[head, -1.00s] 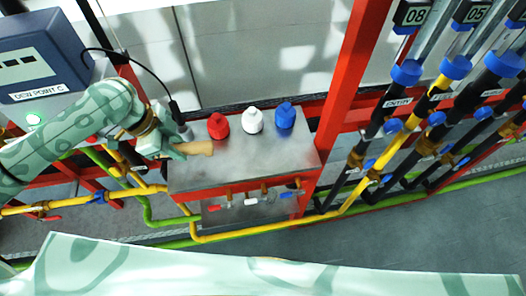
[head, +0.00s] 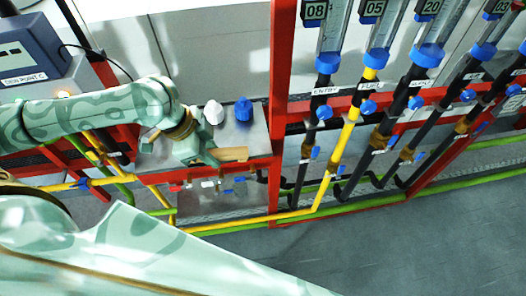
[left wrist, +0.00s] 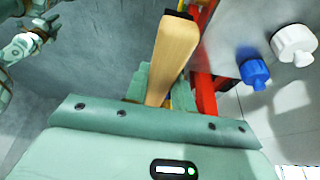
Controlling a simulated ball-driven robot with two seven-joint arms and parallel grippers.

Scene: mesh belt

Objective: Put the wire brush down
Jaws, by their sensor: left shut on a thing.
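My left gripper (head: 208,156) is shut on the wire brush, seen as a pale wooden handle (head: 232,154) in the head view. The handle points right from the jaws, over the front right part of the grey metal bench top (head: 258,130). In the left wrist view the handle (left wrist: 172,55) rises from behind the gripper's pad, beside the bench top (left wrist: 222,40). I cannot tell whether the brush touches the bench.
A white bottle (head: 213,112) and a blue bottle (head: 243,109) stand on the bench behind the brush. A red frame post (head: 282,80) rises at its right end, with piping and flow tubes beyond. Valves (head: 208,184) line the bench front. A grey-blue box (head: 30,52) stands left.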

